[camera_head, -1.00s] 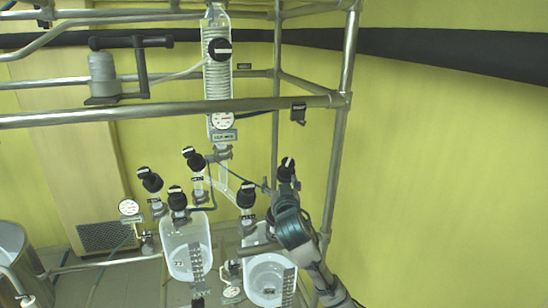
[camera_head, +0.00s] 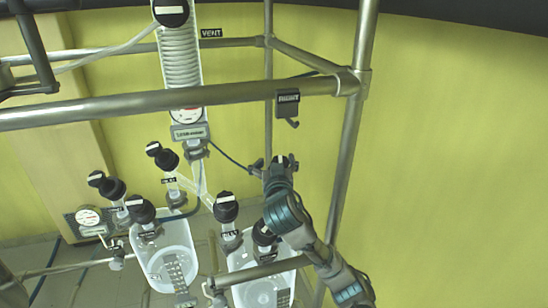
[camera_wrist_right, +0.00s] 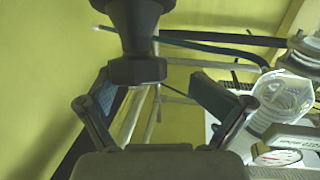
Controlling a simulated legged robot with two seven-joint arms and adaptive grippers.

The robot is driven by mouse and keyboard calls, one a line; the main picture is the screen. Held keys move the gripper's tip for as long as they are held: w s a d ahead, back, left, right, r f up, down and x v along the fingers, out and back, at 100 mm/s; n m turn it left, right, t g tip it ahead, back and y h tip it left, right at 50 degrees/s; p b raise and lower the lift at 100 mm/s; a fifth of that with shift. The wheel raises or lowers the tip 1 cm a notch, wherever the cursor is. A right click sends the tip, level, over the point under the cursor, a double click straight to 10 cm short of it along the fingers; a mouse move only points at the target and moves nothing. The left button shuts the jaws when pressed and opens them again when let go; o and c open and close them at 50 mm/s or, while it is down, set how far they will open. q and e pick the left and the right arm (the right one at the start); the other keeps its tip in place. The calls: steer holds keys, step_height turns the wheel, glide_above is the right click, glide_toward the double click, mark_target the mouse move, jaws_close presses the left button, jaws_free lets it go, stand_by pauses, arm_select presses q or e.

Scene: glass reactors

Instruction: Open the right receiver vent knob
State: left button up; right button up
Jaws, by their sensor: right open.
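Black knobs with pale marks stand above the receivers; I cannot read which label marks the right receiver vent. Over the right receiver (camera_head: 262,290) are a left black knob (camera_head: 225,207) and a lower black knob (camera_head: 264,233), the latter partly behind my right arm. My right gripper (camera_head: 273,163) is above and behind them, fingers spread. In the wrist view the open right gripper (camera_wrist_right: 160,95) has a dark knob-like part (camera_wrist_right: 137,40) reaching down from the top between its fingers, with visible gaps on both sides. My left gripper is out of view.
A horizontal frame bar (camera_head: 150,106) and an upright post (camera_head: 350,160) stand close to my right arm. The left receiver (camera_head: 165,250) is at left. The wrist view shows a gauge (camera_wrist_right: 277,156) at right.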

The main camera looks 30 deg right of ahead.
steer(key=shift+s+d+f, duration=0.2)
steer(key=shift+s+d, duration=0.05)
steer(key=shift+d, duration=0.35)
steer(key=shift+s+d+f, duration=0.15)
steer(key=shift+s+d, duration=0.1)
steer(key=shift+d, duration=0.45)
steer(key=c, duration=0.4)
steer(key=shift+w+f, duration=0.1)
steer(key=shift+w, duration=0.1)
steer(key=c, duration=0.3)
steer(key=shift+w+a, duration=0.1)
steer(key=shift+a, duration=0.4)
steer(key=c, duration=0.5)
steer(key=shift+o, duration=0.2)
steer(key=shift+d, duration=0.15)
steer(key=o, duration=1.2)
steer(key=shift+c, duration=0.2)
